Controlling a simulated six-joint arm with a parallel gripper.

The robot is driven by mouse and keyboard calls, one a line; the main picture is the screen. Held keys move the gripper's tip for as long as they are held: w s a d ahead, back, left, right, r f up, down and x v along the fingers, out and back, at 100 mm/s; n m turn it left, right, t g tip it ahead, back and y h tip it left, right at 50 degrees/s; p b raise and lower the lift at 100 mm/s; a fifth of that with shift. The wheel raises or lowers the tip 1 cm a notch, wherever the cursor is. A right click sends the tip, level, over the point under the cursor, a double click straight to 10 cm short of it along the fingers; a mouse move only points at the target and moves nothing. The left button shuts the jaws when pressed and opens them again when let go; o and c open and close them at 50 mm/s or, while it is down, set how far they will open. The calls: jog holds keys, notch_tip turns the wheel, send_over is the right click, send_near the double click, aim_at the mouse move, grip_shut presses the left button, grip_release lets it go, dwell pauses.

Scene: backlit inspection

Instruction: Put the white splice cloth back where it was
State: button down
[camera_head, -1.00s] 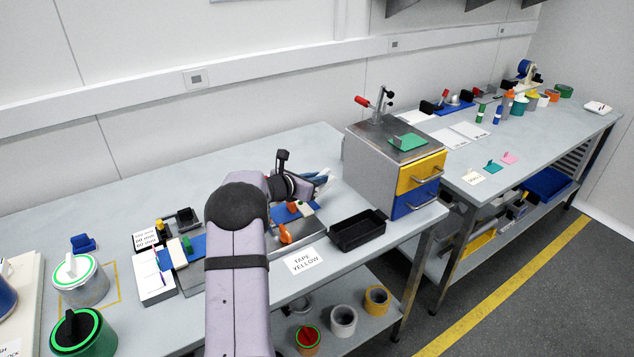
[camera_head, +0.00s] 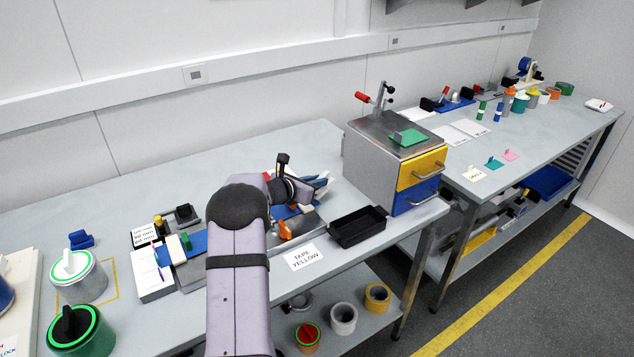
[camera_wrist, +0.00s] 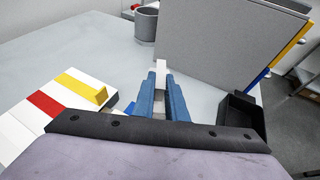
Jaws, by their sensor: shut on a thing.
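My gripper (camera_wrist: 166,98) has blue fingers closed on a narrow white piece (camera_wrist: 161,66), which looks like the white splice cloth. The piece sticks out past the fingertips in the wrist view. In the head view my gripper (camera_head: 318,184) is over the near bench, left of the drawer cabinet. Most of the held piece is hidden there by the fingers. The wrist view does not show whether the piece touches the bench.
The grey cabinet (camera_head: 368,160) with yellow and blue drawers stands right of my gripper. A black tray (camera_head: 358,227) lies in front. A white board with red and yellow strips (camera_wrist: 60,104) is at left. A grey cylinder (camera_wrist: 146,24) stands farther back. The bench between is clear.

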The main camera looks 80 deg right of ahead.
jog(key=c, duration=1.8)
grip_release()
jog(key=shift+o, duration=0.2)
jog(key=shift+r, duration=0.1)
jog(key=shift+r+p, duration=0.75)
jog(key=shift+p, duration=0.3)
jog(key=b+v, duration=0.3)
jog(key=v, duration=0.8)
jog(key=shift+a, duration=0.4)
jog(key=shift+w, duration=0.15)
